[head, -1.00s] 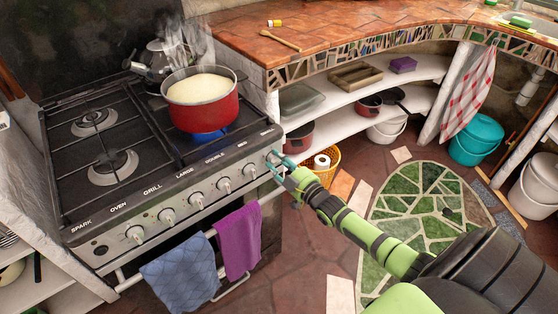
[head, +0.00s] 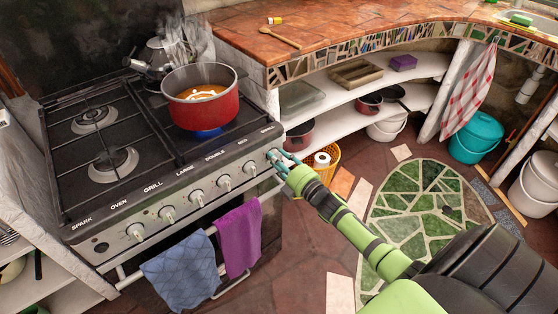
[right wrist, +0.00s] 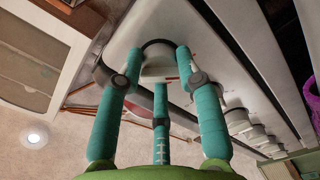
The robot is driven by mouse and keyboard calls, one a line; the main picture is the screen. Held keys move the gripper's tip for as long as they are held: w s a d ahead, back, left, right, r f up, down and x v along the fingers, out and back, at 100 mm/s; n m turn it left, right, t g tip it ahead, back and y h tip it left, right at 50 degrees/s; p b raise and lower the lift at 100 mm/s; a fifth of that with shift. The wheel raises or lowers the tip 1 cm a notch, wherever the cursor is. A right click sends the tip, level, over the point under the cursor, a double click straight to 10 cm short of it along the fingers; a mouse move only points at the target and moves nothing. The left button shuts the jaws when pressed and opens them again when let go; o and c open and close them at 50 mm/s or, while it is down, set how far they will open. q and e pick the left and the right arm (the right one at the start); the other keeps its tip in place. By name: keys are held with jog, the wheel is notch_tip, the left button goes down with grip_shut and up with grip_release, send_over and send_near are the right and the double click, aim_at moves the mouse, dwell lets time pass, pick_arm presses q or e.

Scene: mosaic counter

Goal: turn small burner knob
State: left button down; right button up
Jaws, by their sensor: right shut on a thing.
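The small burner knob (right wrist: 158,68) is a pale knob at the right end of the stove's front panel (head: 118,262). My right gripper (head: 280,162) reaches it from the right, mostly covering it in the head view. In the right wrist view its teal fingers (right wrist: 160,85) are closed around the knob, one on each side and a third below. A red pot (head: 203,112) stands on the right front burner with a blue flame under it. It holds orange-brown liquid with white streaks, and steam rises. My left gripper is not in view.
A row of other knobs (head: 196,198) runs left along the panel. A blue towel (head: 180,272) and a purple towel (head: 238,242) hang on the oven rail below. A kettle (head: 160,62) stands behind the pot. A yellow basket (head: 334,158) sits on the floor right of the stove.

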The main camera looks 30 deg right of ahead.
jog(key=shift+d+f+n, duration=0.1)
jog(key=shift+d+n, duration=0.05)
jog(key=shift+n, duration=0.35)
dwell(0.3)
jog(key=o, duration=1.2)
jog(key=shift+c, duration=0.2)
jog(key=shift+d, duration=0.1)
jog(key=s, duration=1.2)
jog(key=shift+d, duration=0.4)
